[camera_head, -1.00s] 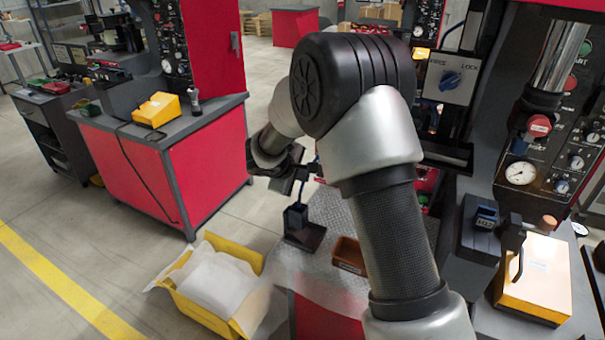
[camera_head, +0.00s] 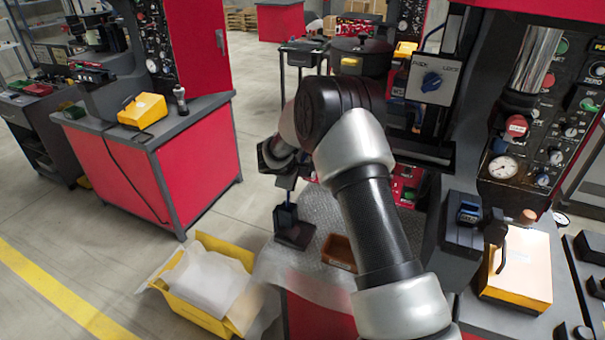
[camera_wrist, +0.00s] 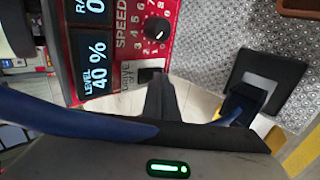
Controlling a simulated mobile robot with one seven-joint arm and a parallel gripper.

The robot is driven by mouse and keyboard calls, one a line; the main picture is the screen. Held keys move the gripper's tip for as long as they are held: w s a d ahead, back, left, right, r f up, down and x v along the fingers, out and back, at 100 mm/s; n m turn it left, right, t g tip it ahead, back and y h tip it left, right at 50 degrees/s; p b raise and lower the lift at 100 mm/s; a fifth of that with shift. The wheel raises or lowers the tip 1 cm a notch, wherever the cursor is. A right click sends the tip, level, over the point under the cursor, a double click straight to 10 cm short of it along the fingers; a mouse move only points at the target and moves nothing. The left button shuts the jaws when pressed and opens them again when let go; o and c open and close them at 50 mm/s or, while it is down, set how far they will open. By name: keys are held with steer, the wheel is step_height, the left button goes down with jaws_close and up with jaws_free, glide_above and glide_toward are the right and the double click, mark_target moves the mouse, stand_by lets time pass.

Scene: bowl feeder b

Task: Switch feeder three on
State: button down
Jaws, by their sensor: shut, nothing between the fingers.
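In the wrist view, a red control panel (camera_wrist: 180,22) fills the upper middle. It has a SPEED knob (camera_wrist: 157,29) and a blue-lit display (camera_wrist: 93,50) reading LEVEL 40 %, with a partly cut-off line ending in 0 above it. A small black switch (camera_wrist: 150,74) sits at the panel's lower edge; its position is unclear. My gripper (camera_wrist: 158,82) is shut and empty, its tips at or just in front of this switch; contact cannot be told. In the head view my gripper (camera_head: 288,182) is small and partly hidden by my wrist. No feeder number is readable.
A dark stand with a blue-black holder (camera_head: 287,218) is close below my gripper, also in the wrist view (camera_wrist: 240,103). A brown bin (camera_head: 339,251) shares the metal table (camera_head: 320,205). A yellow crate (camera_head: 195,312) stands left. A dark bowl (camera_head: 361,46) stands behind my arm.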

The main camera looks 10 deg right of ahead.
steer(key=b, duration=0.2)
steer(key=shift+w+d+b, duration=0.1)
steer(key=shift+w+b, duration=0.1)
steer(key=shift+b, duration=0.2)
steer(key=shift+r, duration=0.85)
steer(key=shift+f, duration=0.1)
